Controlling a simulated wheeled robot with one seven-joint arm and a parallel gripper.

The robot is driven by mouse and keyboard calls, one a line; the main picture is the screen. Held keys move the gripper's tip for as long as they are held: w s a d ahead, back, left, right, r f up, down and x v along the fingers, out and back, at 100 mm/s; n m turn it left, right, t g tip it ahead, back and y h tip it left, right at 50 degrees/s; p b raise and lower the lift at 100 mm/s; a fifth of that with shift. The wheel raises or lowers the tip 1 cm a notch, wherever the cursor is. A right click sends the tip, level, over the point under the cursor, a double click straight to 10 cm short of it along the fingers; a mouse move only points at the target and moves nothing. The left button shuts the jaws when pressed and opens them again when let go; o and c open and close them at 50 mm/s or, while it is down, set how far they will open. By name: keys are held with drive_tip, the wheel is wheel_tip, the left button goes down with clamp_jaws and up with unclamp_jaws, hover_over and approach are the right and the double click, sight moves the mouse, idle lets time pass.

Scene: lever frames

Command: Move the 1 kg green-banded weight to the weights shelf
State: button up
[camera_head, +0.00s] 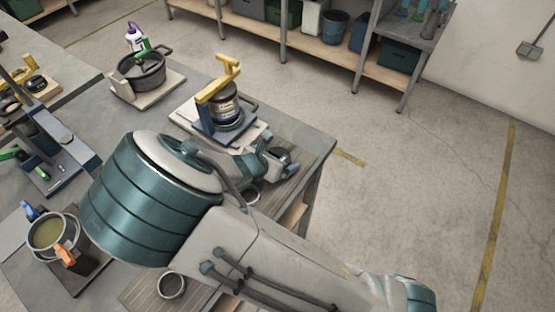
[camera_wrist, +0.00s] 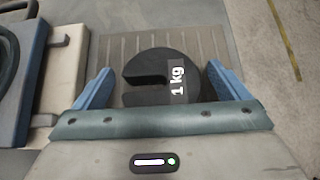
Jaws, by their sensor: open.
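In the wrist view a dark slotted disc weight (camera_wrist: 165,78) marked "1 kg" lies on a grey grooved board (camera_wrist: 125,45). Its slot opens to the left, and no green band shows on the side I see. My gripper (camera_wrist: 160,72) is open, with one blue finger on each side of the disc; the left finger stands apart from it, and the right is close to its edge. In the head view my gripper (camera_head: 278,160) is over the right end of the workbench, and my arm hides most of the area around the weight. I cannot tell which surface is the weights shelf.
A yellow-and-blue clamp stand (camera_head: 222,85) holding a jar is just behind my gripper. A dark pot (camera_head: 142,70) stands farther back, and a pot of liquid (camera_head: 50,235) at the left. A rack with bins (camera_head: 335,28) lines the back. The floor at right is clear.

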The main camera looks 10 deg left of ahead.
drive_tip(key=c, duration=1.4)
drive_tip(key=shift+w, duration=0.1)
drive_tip(key=c, duration=0.6)
drive_tip(key=shift+r, duration=0.1)
